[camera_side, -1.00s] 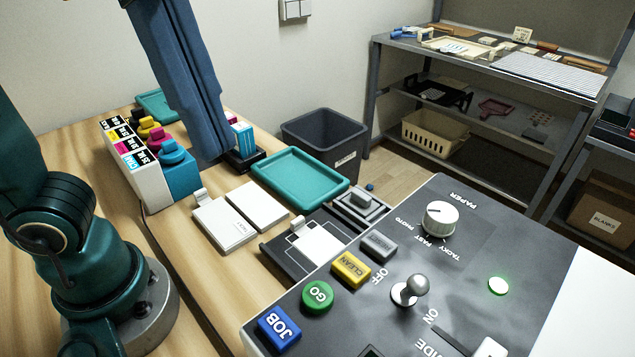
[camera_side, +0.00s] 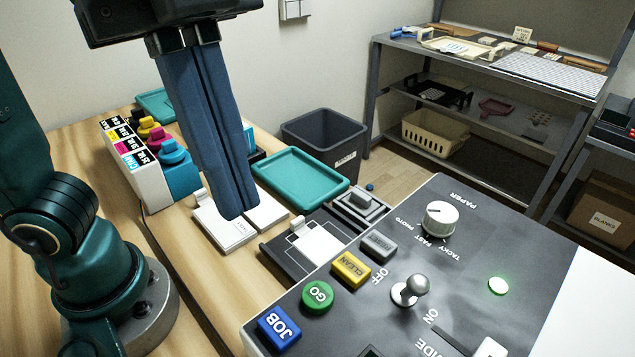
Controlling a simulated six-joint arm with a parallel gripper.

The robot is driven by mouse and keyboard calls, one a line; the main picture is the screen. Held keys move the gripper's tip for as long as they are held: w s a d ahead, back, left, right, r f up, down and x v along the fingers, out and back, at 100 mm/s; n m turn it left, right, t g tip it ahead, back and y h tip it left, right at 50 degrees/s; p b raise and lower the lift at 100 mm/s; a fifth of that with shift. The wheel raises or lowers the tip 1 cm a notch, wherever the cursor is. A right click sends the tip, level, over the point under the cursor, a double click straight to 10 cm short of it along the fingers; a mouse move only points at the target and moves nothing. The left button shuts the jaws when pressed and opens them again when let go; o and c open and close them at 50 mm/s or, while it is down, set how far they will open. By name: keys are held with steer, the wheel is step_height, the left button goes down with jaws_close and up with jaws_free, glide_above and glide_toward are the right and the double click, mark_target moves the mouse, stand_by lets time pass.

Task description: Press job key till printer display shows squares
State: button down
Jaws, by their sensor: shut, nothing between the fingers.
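The blue JOB key (camera_side: 279,329) sits at the near left corner of the grey printer panel (camera_side: 455,262). The printer's display (camera_side: 372,351) shows only as a dark corner at the bottom edge, so its content is hidden. My gripper (camera_side: 238,215) is shut and empty, its long blue fingers together and pointing down. Its tips appear in front of the white pads, up and left of the JOB key and apart from it.
A teal tray (camera_side: 301,180) and ink bottles (camera_side: 174,165) stand behind.

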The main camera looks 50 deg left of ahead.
glide_above(277, 322)
steer(key=f, duration=0.9)
steer(key=shift+a+f, duration=0.3)
steer(key=shift+f, duration=0.9)
steer(key=shift+f, duration=0.1)
steer(key=shift+f, duration=0.95)
steer(key=shift+r, duration=0.35)
steer(key=d+v, duration=0.1)
steer(key=v, duration=1.3)
steer(key=shift+d+r, duration=0.15)
steer(key=shift+d, duration=0.1)
